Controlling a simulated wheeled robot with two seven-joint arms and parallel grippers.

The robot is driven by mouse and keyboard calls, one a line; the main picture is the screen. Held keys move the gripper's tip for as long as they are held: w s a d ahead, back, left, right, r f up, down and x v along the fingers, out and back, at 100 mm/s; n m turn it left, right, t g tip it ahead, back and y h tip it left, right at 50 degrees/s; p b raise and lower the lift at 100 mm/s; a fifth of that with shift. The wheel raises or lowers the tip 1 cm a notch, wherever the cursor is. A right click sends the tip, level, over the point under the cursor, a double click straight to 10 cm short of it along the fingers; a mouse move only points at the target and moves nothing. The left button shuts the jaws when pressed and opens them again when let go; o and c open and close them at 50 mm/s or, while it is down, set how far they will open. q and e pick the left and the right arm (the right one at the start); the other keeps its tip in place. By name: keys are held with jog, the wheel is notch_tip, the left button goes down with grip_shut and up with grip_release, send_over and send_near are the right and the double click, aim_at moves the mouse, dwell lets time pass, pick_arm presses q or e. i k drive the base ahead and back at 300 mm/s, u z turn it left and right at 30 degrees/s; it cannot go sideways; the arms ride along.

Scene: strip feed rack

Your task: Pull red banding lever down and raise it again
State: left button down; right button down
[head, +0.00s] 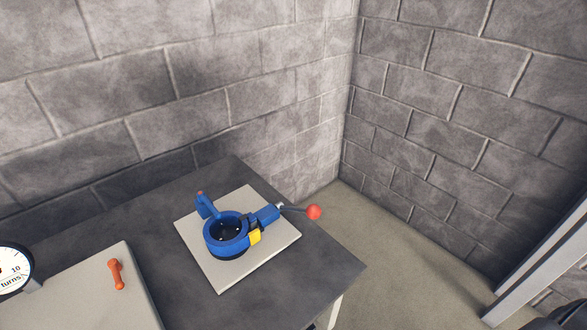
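The red lever knob (314,212) sits at the end of a thin dark rod on the right side of a blue ring-shaped device (227,235). The rod sticks out roughly level to the right, past the edge of the light base plate (217,275). Neither of my grippers is in the head view, and nothing touches the lever.
The device's plate lies on a dark table (316,270) against grey block walls. At lower left are a light panel (105,290) with an orange handle (116,274) and a round dial (14,268) marked "turns". A pale metal frame (540,262) stands at right. Floor is clear beyond the table.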

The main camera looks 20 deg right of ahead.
aim_at(313, 212)
jog(key=u, duration=1.7)
jog(key=k, duration=1.25)
jog(key=z, duration=1.05)
jog(key=i, duration=0.5)
jog(key=z, duration=0.05)
